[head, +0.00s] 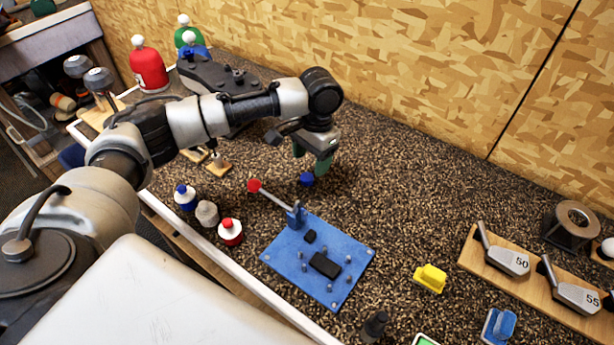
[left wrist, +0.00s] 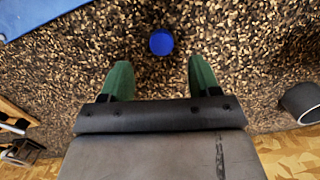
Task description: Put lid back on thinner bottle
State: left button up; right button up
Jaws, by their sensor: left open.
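A round blue lid (head: 306,180) lies alone on the speckled worktop, just below my left gripper (head: 312,168). In the left wrist view the lid (left wrist: 161,42) is just beyond the green fingertips, lined up with the gap between them. My left gripper (left wrist: 160,72) is open and empty, fingers pointing down. Three small bottles stand near the left edge: a blue-topped one (head: 185,198), a pale grey one (head: 207,213) with no coloured top, and a red-topped one (head: 230,233). No label shows which is the thinner bottle. My right gripper is out of view.
A blue board (head: 290,265) with posts and a red-tipped lever (head: 254,186) lies in front of the lid. Golf club heads rest on a wooden rack (head: 480,262) at right. A yellow block (head: 430,278) sits nearby. The worktop right of the lid is clear.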

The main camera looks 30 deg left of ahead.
aim_at(307, 177)
pick_arm(q)
jog(key=f, duration=0.1)
jog(key=f+p, duration=0.1)
jog(key=f, duration=0.2)
jog(key=shift+s+a+f, duration=0.25)
jog(key=shift+s+f, duration=0.1)
jog(key=shift+s, duration=0.05)
jog(key=shift+f, duration=0.25)
jog(key=shift+c, duration=0.2)
jog(key=c, duration=1)
